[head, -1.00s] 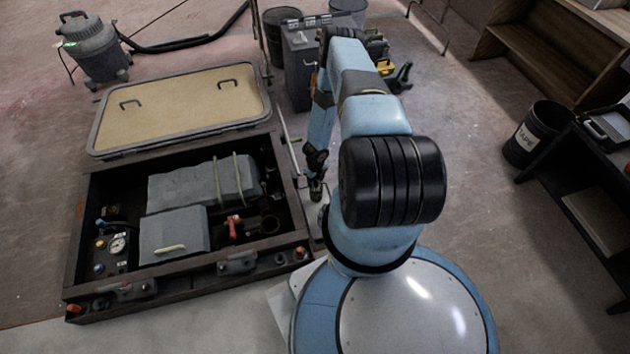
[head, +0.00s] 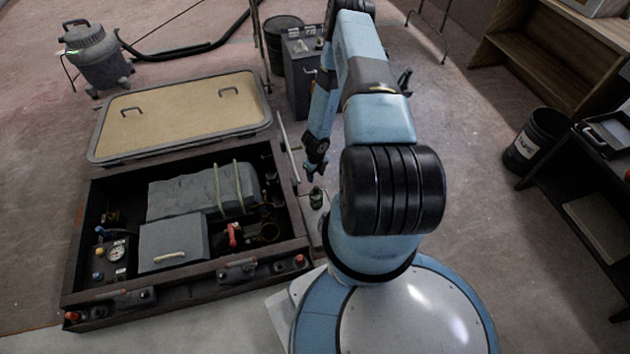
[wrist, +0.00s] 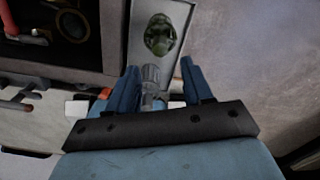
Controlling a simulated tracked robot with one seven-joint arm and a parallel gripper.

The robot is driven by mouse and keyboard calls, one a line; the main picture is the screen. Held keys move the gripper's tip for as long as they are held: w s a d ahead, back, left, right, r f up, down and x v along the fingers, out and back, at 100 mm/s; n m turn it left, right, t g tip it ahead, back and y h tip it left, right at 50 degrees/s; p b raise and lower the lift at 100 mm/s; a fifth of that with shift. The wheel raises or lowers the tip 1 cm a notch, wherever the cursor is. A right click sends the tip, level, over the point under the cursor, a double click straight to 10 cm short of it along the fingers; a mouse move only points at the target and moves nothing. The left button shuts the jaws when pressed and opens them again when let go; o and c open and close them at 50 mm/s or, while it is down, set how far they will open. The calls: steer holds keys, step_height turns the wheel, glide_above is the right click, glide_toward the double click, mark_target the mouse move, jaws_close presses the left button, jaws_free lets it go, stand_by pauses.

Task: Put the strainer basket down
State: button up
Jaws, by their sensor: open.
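The strainer basket (head: 316,198) stands on a pale narrow tray (head: 309,225) just right of the open engine hatch. It looks small and dark green in the head view. In the wrist view a dark green rounded part of the strainer basket (wrist: 160,35) shows beyond my fingertips, and a narrow grey part runs back between them. My gripper (head: 317,172) is open above the basket, with a small gap visible in the head view. In the wrist view the blue fingers of my gripper (wrist: 161,78) stand apart on either side of the grey part. Contact is not visible.
The open engine box (head: 70,240) lies left of the tray, with a grey engine cover, a red-handled valve (head: 233,235) and a gauge inside. The hatch lid (head: 180,110) lies behind it. A dark cabinet (head: 300,85) stands farther back.

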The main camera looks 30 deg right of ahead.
steer(key=w+a+r+n+t, duration=0.1)
steer(key=w+r+n, duration=0.4)
steer(key=r, duration=0.7)
steer(key=w+r+n+t, duration=0.15)
steer(key=w+r, duration=0.45)
steer(key=r, duration=0.6)
steer(key=a+r+n+t+y, duration=0.1)
steer(key=a+r+n, duration=0.3)
steer(key=r, duration=0.9)
steer(key=a+r+n+y, duration=0.15)
steer(key=r+n, duration=0.35)
steer(key=r, duration=0.9)
steer(key=s+a+r+n+t+h, duration=0.1)
steer(key=s+a+r+n, duration=0.2)
steer(key=s+r+n, duration=0.5)
steer(key=s+a+r+n, duration=0.25)
steer(key=s+r, duration=0.25)
steer(key=r, duration=0.8)
steer(key=s+r+n, duration=0.4)
steer(key=s, duration=0.7)
steer(key=s+a+r+n+t+h, duration=0.1)
steer(key=s+r+n, duration=0.2)
steer(key=s, duration=0.8)
steer(key=shift+s+r+n, duration=0.35)
steer(key=shift+r+n, duration=0.05)
steer(key=shift+r, duration=0.4)
